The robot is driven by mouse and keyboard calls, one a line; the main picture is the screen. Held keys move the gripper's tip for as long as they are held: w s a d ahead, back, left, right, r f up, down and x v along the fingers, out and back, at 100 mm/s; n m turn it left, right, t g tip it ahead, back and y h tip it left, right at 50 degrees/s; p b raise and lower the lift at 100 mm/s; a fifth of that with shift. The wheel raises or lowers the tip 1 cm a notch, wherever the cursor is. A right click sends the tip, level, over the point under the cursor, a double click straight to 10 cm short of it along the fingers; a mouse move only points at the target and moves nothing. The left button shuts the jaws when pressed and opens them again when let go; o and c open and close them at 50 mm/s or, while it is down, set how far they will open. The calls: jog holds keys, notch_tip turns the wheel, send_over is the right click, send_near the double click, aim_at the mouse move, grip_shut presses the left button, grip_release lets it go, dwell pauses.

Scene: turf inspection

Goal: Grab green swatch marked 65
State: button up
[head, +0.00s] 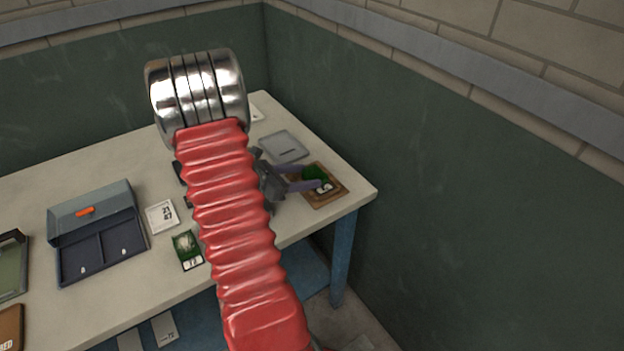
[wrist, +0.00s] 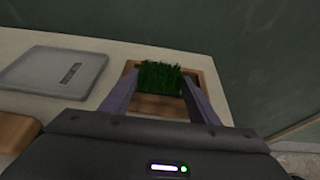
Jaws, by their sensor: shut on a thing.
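A green turf swatch (head: 314,173) is between the fingers of my gripper (head: 304,186) at the right end of the table. A white label shows at the swatch's near edge in the head view, but its number is too small to read. In the wrist view the green swatch (wrist: 160,77) sits between the tips of my gripper (wrist: 158,88), which is shut on it. A brown wooden tray (wrist: 128,70) lies around and beneath the swatch. I cannot tell whether the swatch touches the tray. Another green swatch (head: 186,246), with a label that seems to read 18, lies left of my arm.
A grey flat panel (head: 283,147) lies beside the tray. The table's right corner is close to the tray, with a dark green wall beyond. My red arm hides the table's middle.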

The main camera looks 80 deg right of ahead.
jog(key=shift+r, duration=0.1)
notch_tip(320, 180, up, 10)
dwell(0.6)
dwell(0.5)
